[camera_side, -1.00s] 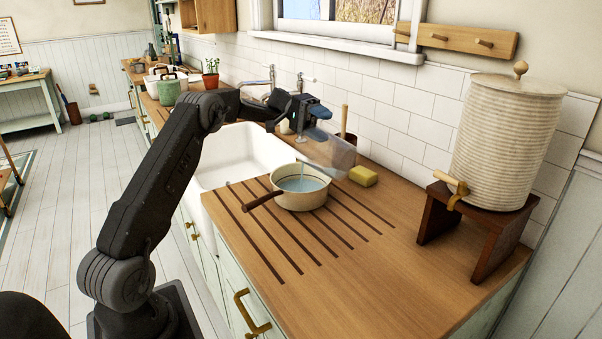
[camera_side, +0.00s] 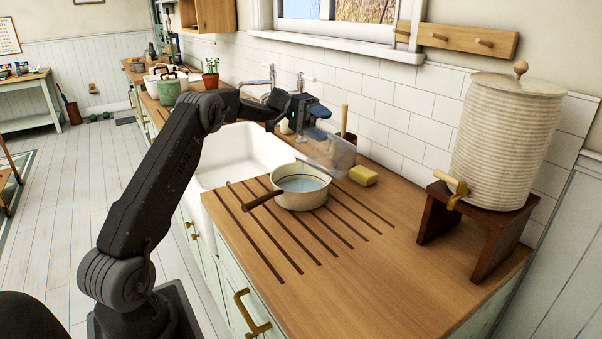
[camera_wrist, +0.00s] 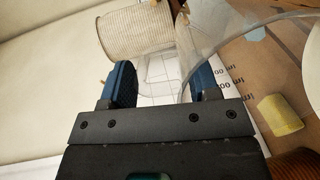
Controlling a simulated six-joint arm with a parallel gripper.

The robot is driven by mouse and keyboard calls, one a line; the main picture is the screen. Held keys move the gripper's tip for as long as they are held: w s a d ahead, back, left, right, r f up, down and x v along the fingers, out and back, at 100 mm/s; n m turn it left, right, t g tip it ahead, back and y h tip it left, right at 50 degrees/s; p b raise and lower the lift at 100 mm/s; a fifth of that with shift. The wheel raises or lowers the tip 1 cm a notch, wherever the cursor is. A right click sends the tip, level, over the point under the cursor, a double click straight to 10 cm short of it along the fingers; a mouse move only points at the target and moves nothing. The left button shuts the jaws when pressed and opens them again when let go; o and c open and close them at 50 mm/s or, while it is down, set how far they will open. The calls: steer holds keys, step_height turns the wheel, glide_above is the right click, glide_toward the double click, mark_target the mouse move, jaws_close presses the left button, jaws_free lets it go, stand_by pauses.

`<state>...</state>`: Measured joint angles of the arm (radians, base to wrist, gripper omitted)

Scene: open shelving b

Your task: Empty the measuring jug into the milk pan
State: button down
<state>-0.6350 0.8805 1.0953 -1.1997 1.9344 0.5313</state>
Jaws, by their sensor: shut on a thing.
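The milk pan (camera_side: 301,199) is cream-coloured with a dark wooden handle pointing left. It stands upright on the grooved wooden counter and holds pale blue liquid. The clear measuring jug (camera_side: 333,155) is tilted in the air above and behind the pan. No stream shows between jug and pan. My gripper (camera_side: 318,122) is shut on the jug, up and behind the pan. In the wrist view, my gripper (camera_wrist: 160,85) has the jug's clear wall (camera_wrist: 203,62) at its right finger. I cannot tell whether any liquid is left in the jug.
A yellow sponge (camera_side: 363,176) lies right of the pan. A brown crock (camera_side: 343,147) stands behind the jug near the tiled wall. The white sink (camera_side: 240,155) is to the left. A ribbed dispenser (camera_side: 508,140) stands on a wooden stand at right. The front right counter is clear.

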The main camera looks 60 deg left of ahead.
mark_target(346, 144)
stand_by(0.6)
steer(key=d+y, duration=0.1)
steer(key=w+d+f+y, duration=0.1)
steer(key=d, duration=0.2)
steer(key=shift+w+d+f+g+y, duration=0.15)
steer(key=shift+d+f+g+y, duration=0.05)
steer(key=shift+d+g+y, duration=0.2)
steer(key=shift+f+y, duration=0.3)
steer(key=shift+f, duration=0.05)
steer(key=shift+w+d+f+y, duration=0.2)
steer(key=shift+d+f+y, duration=0.3)
steer(key=shift+d+y, duration=0.15)
steer(key=shift+w+d+f+n+g+y, duration=0.15)
steer(key=shift+d+g+y, duration=0.15)
steer(key=shift+y, duration=0.2)
steer(key=shift+w+d+r+n+g+y, duration=0.1)
steer(key=shift+d+n+g+y, duration=0.1)
steer(key=shift+d+y, duration=0.25)
steer(key=w+d+f+g+y, duration=0.2)
steer(key=w+d+f+y, duration=0.1)
steer(key=d+f+y, duration=0.6)
steer(key=shift+r, duration=2.5)
steer(key=s+f+m, duration=0.4)
steer(key=s+m, duration=0.1)
steer(key=s, duration=0.7)
steer(key=shift+m+y+b, duration=0.3)
steer(key=shift+m+b, duration=0.05)
steer(key=shift+b, duration=0.1)
